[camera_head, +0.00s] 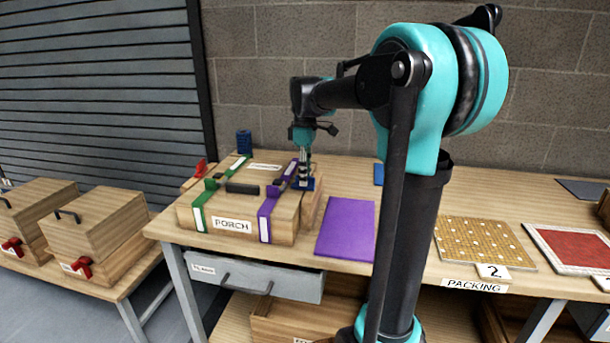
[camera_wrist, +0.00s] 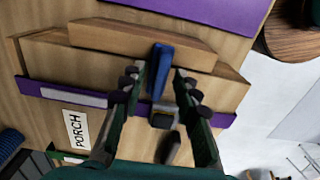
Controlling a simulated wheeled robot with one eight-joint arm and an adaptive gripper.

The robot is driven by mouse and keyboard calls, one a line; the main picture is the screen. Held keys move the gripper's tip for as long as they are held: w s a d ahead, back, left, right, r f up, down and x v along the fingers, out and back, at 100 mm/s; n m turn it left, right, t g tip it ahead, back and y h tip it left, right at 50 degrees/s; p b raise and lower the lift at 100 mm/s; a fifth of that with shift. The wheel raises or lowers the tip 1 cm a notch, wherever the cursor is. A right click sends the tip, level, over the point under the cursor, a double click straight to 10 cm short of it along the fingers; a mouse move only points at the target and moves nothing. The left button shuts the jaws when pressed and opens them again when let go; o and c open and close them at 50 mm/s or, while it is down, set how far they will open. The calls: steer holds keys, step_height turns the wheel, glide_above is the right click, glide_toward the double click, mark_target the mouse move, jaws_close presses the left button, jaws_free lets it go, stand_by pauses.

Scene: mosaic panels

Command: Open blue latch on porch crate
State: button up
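The porch crate (camera_head: 282,228) is a wooden box with a white PORCH label, a green strap and a purple strap, on the bench. The crate also shows in the wrist view (camera_wrist: 50,55). The blue latch is at the crate's right side in the head view (camera_head: 306,185), partly hidden by my gripper (camera_head: 304,172). In the wrist view, the blue latch (camera_wrist: 160,68) is a blue lever above a dark base. My gripper (camera_wrist: 158,82) is open, with one finger on each side of the latch and visible gaps. Contact cannot be told.
A purple mat (camera_head: 346,230) lies right of the crate. A red latch (camera_head: 200,168) is on its left side. A blue object (camera_head: 243,142) stands behind it. A dotted board (camera_head: 484,243) and a red panel (camera_head: 582,248) are farther right. Two wooden crates stand on the lower bench at left.

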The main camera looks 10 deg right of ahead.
jaws_close()
